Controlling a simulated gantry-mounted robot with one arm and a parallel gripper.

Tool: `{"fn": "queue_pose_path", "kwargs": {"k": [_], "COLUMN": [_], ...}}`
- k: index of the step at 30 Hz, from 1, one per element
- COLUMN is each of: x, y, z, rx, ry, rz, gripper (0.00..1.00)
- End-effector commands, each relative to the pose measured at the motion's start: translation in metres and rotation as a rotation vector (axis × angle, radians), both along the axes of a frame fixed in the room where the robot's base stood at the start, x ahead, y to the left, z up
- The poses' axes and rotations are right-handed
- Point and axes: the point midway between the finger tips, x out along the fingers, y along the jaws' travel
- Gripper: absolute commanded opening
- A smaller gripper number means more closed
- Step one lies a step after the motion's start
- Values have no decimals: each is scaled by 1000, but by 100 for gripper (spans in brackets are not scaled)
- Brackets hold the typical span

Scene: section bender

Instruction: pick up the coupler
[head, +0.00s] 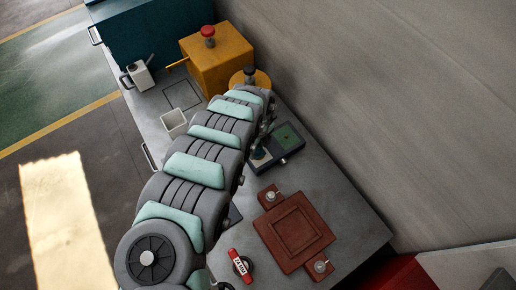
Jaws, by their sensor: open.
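I cannot pick out the coupler for certain in the head view. My arm crosses the bench from the lower left toward the yellow machine, and its far end bends down behind itself.
A reddish-brown square plate (293,232) with metal-topped lugs lies at the right.

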Motion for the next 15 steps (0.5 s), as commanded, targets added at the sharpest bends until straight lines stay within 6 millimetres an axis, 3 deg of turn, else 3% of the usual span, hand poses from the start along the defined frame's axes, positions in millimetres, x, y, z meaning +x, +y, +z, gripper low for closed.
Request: {"fn": "queue_pose_path", "kwargs": {"k": [9, 15], "x": [-1, -1], "y": [0, 0], "z": [-5, -5], "rx": [1, 1], "ry": [1, 1], "rz": [-1, 0], "gripper": [54, 38]}}
